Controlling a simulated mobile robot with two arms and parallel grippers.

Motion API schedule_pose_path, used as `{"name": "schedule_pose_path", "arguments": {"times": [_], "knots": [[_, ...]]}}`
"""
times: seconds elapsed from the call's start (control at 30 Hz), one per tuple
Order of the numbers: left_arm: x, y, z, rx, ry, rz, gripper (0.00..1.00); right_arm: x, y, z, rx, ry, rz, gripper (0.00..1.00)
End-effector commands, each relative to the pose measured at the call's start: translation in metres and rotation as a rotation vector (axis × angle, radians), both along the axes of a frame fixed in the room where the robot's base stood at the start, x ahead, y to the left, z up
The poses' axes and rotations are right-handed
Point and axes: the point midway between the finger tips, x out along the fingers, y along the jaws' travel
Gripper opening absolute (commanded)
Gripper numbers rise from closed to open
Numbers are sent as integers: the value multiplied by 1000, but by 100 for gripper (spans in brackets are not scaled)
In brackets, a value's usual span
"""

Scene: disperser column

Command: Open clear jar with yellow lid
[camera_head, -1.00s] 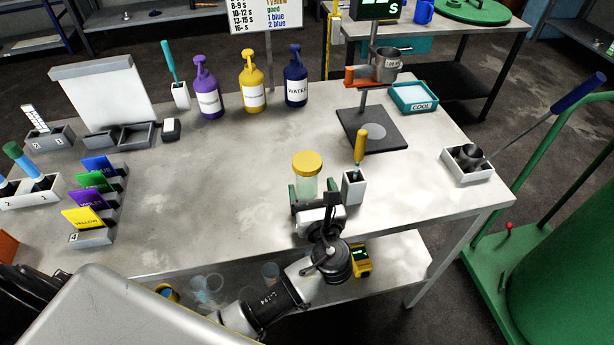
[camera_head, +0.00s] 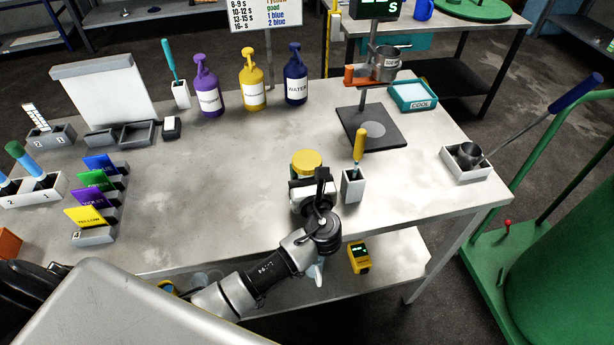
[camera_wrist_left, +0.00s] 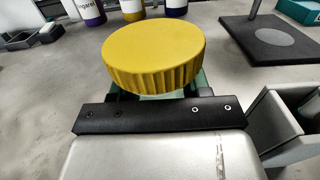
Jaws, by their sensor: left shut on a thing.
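The clear jar has a ribbed yellow lid (camera_head: 306,162), which looks seated on top in the head view. The lid also fills the upper middle of the left wrist view (camera_wrist_left: 153,52). My left gripper (camera_head: 308,182) is at the jar near the table's front edge, shut on it just below the lid. The gripper hides most of the jar body in both views. The jar appears upright on the table. My right gripper is not in view.
A white holder with a yellow-handled tool (camera_head: 359,147) stands close to the right of my gripper. A black stand base (camera_head: 372,128) is behind it. Purple (camera_head: 208,88), yellow (camera_head: 253,82) and blue (camera_head: 296,77) bottles stand at the back. The table (camera_head: 205,165) left of the jar is clear.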

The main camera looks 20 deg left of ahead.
Motion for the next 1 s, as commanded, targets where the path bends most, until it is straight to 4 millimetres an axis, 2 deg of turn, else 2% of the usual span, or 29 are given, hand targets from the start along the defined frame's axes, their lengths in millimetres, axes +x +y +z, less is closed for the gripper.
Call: {"name": "schedule_pose_path", "arguments": {"times": [0.07,0.33,0.47,0.7,0.83,1.0], "knots": [[0,0,0,0,0,0,19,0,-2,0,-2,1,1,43],[0,0,7,-1,-2,0,19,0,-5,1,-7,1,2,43],[0,0,28,-4,-5,-1,19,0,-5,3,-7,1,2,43],[0,-1,77,-4,-6,-1,19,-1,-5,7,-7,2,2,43],[0,0,93,-2,-4,1,19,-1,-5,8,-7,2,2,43],[0,0,101,-1,-2,1,19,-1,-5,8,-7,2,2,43]]}}
